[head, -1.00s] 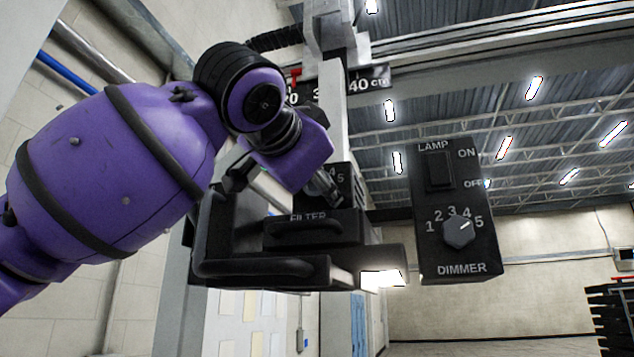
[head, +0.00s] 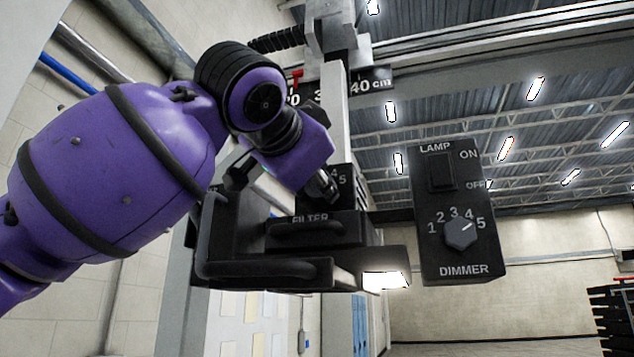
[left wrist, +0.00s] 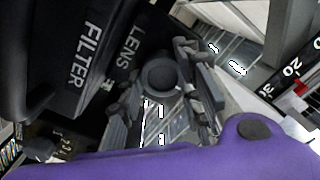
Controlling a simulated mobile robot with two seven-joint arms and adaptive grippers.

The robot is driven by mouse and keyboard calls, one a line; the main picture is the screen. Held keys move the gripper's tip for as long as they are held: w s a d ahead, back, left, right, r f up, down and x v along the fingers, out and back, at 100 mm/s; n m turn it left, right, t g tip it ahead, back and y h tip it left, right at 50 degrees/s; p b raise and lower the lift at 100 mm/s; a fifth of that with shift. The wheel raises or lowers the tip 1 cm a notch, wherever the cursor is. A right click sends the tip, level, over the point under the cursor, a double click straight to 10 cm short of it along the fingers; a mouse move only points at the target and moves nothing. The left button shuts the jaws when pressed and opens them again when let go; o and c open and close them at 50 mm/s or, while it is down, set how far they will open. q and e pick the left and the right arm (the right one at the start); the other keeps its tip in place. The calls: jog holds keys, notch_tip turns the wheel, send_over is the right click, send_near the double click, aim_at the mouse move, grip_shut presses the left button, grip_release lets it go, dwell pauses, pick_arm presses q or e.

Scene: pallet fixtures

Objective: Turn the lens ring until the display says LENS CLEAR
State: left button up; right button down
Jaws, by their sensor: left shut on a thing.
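The lens ring (left wrist: 162,73) is a dark round ring beside the white word LENS in the left wrist view. My left gripper (left wrist: 160,88) has one finger on each side of it and is shut on it. In the head view, my left gripper (head: 326,188) reaches in front of a black housing with small numbers 4 and 5 showing; the arm and housing hide most of the ring there. I cannot make out a display in either view. My right gripper is not in view.
A black FILTER drawer (head: 305,232) with a handle sits below the gripper. A lit lamp (head: 385,280) is beneath it. A control box (head: 436,262) with a LAMP switch and DIMMER knob (head: 460,233) hangs to the right. A centimetre scale (head: 371,82) is above.

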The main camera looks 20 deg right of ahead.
pick_arm(q)
jog(key=shift+w+d+f+m, duration=0.15)
jog(key=shift+f+m, duration=0.15)
jog(key=shift+f, duration=0.15)
jog(key=shift+w+f+m, duration=0.1)
jog(key=shift+f+m, duration=0.1)
jog(key=shift+m, duration=2.3)
jog(key=o, duration=0.8)
jog(key=shift+c, duration=0.2)
jog(key=shift+o, duration=1.3)
jog(key=shift+r, duration=0.25)
jog(key=shift+r, duration=0.1)
